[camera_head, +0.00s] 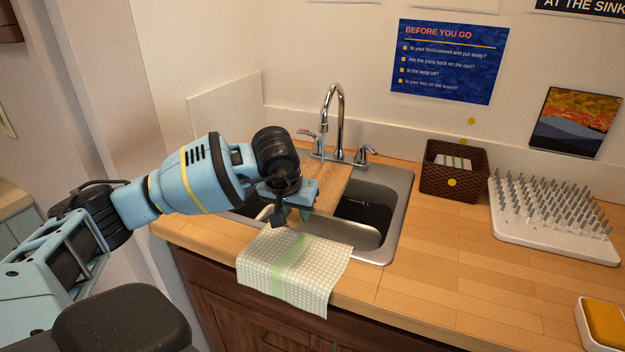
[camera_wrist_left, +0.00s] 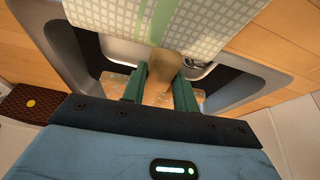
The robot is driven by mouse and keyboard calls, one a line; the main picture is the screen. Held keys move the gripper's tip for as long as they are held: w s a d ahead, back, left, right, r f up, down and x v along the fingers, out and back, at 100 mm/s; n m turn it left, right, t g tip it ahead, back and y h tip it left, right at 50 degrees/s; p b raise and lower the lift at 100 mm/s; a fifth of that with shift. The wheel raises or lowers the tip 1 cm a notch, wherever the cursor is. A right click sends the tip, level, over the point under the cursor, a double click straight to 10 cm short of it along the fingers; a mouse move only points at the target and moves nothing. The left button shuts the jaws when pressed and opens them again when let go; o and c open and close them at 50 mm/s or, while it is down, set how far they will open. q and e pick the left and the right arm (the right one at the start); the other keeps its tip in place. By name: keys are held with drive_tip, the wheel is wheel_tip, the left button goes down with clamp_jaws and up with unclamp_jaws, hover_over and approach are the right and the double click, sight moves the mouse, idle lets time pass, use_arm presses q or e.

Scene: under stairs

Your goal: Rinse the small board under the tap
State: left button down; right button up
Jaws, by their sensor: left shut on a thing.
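The small wooden board (camera_head: 334,183) is over the sink, below the spout of the chrome tap (camera_head: 341,98). A thin bluish stream runs from the spout toward the board. My left gripper (camera_head: 303,211) is shut on the board's near end, above the front part of the sink (camera_head: 399,205). In the left wrist view, the board's tan handle (camera_wrist_left: 166,63) sits between the two green fingers (camera_wrist_left: 160,88). Light speckles show on the board beyond. My arm hides part of the board and the left basin. My right gripper is out of view.
A checked towel (camera_head: 320,270) hangs over the counter's front edge. A brown basket (camera_head: 430,182), a white pegged rack (camera_head: 520,232) and a yellow sponge in a dish (camera_head: 604,322) stand to the right. The counter (camera_head: 430,275) between sink and rack is clear.

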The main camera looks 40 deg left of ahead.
use_arm(q)
drive_tip(key=shift+s+d+r+p, duration=0.15)
drive_tip(key=shift+s+d+p, duration=0.5)
drive_tip(key=shift+s+d, duration=1.3)
drive_tip(key=shift+d, duration=0.1)
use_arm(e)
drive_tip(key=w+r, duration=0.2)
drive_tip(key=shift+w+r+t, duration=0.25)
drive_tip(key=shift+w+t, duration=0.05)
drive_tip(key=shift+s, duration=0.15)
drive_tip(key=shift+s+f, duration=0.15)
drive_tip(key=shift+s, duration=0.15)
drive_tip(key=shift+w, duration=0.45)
